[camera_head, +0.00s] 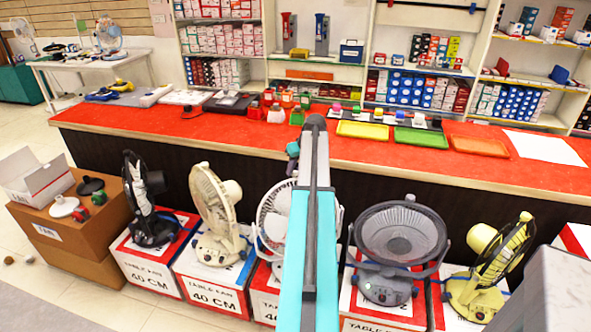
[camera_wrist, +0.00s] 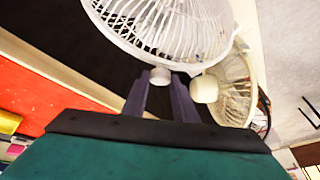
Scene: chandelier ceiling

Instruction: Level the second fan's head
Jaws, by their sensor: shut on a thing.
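Several table fans stand in a row on boxes. The cream fan (camera_head: 214,205), second from the left, has its head turned and leaning. The white fan (camera_head: 272,222), third from the left, is partly hidden behind my arm in the head view. In the wrist view, the white fan's cage (camera_wrist: 165,25) is close at the top, and the cream fan (camera_wrist: 236,88) is behind it at the right. My gripper (camera_wrist: 160,84) has its dark fingers around a small round part below the white cage and is shut on it.
A black fan (camera_head: 148,205) stands at the left; a dark grey fan (camera_head: 400,245) and a yellow fan (camera_head: 485,268) stand at the right. Behind them runs a red counter (camera_head: 230,128) with trays and small goods. Cardboard boxes (camera_head: 80,225) are at the far left.

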